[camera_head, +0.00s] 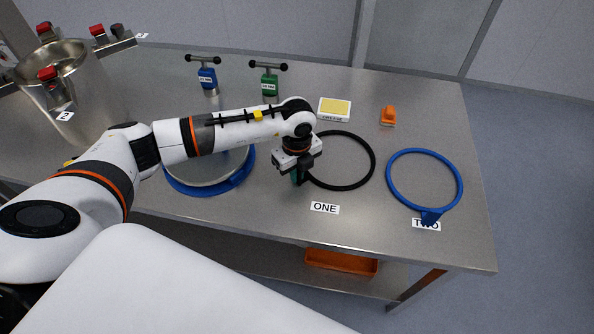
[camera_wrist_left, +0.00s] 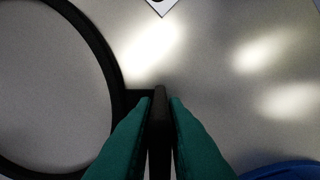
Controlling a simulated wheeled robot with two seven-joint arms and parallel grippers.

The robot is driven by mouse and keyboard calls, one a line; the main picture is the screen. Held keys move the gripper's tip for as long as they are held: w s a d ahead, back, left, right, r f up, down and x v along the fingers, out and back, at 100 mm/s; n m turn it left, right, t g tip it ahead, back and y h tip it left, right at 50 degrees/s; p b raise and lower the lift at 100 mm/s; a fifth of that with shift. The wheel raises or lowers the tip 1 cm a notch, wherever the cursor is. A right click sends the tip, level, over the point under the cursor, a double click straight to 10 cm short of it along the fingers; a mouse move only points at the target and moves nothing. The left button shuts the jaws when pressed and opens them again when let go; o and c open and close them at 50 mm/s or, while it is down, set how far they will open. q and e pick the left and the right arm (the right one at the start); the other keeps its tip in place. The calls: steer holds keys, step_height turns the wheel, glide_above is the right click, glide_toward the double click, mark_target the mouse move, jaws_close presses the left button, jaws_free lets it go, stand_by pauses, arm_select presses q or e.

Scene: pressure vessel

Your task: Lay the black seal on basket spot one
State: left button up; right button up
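The black seal (camera_head: 373,163) is a thin ring on the right half of the steel table, behind the label ONE (camera_head: 325,208). My left gripper (camera_head: 297,178) is at the ring's left edge, pointing down. In the left wrist view, its green fingertips (camera_wrist_left: 158,110) are closed on a black upright tab of the seal, and the ring (camera_wrist_left: 112,75) curves away to the left. Whether the ring touches the table or hangs just above it I cannot tell. My right gripper is not in view.
A blue ring (camera_head: 389,180) lies right, its tab at the label TWO (camera_head: 427,225). A blue-rimmed round lid (camera_head: 245,172) lies under my left arm. Behind stand blue (camera_head: 207,78) and green (camera_head: 269,83) T-handled tools, a grease box (camera_head: 334,109), an orange item (camera_head: 388,115) and a steel vessel (camera_head: 85,95).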

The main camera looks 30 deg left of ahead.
arm_select(q)
steer(key=o, duration=0.3)
step_height(320, 180, up, 12)
steer(key=b, duration=0.1)
steer(key=shift+r, duration=0.2)
